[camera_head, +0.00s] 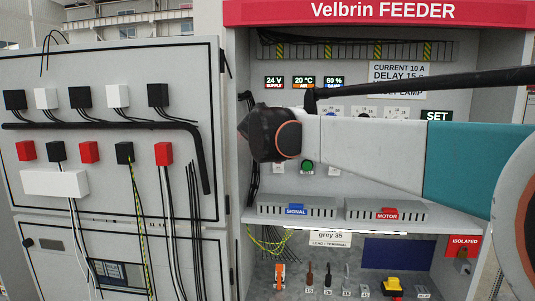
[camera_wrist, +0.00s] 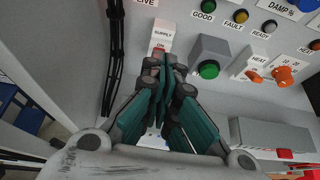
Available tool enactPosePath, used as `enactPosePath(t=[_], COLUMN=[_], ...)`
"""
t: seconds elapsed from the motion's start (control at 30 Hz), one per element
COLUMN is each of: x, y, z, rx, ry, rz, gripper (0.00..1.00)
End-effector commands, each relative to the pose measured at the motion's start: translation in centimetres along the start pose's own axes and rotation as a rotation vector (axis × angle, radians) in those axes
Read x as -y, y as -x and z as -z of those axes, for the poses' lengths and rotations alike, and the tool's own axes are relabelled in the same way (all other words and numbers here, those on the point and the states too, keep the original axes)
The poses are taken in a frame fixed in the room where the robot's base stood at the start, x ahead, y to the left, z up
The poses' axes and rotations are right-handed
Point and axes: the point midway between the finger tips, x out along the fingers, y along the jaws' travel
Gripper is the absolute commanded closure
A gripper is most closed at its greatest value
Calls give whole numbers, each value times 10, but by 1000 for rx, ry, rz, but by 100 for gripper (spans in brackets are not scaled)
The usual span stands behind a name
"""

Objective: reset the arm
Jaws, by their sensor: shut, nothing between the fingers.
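My gripper (camera_wrist: 165,72) shows in the wrist view with its teal and grey fingers together and nothing between them. It points at the cabinet's control panel, its tips just below the small red-and-white SUPPLY switch (camera_wrist: 160,42) in the picture. I cannot tell the gap between tips and panel. A green button (camera_wrist: 209,69) on a grey box is to the right of the fingers. In the head view my arm (camera_head: 370,150) reaches in from the right across the open Velbrin FEEDER cabinet (camera_head: 380,12). My fingers cannot be made out there, and the arm hides part of the panel.
The open cabinet door (camera_head: 105,215) at left carries black, white and red blocks with cables. Below the panel, a shelf (camera_head: 340,222) bears SIGNAL and MOTOR ducts. Several tools and a yellow-and-black item (camera_head: 392,287) are lower down. An orange knob (camera_wrist: 282,74) is right on the panel.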

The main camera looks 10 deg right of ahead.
Motion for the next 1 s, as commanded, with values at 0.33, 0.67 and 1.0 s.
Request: enactPosePath(t=[0.33, 0.67, 1.0], x=[1, 46, 100], y=[0, 9, 30], z=[4, 113, 275], rx=[-3, -86, -201], ry=[-10, -439, -1100], rz=[1, 31, 123], gripper=[100, 100, 100])
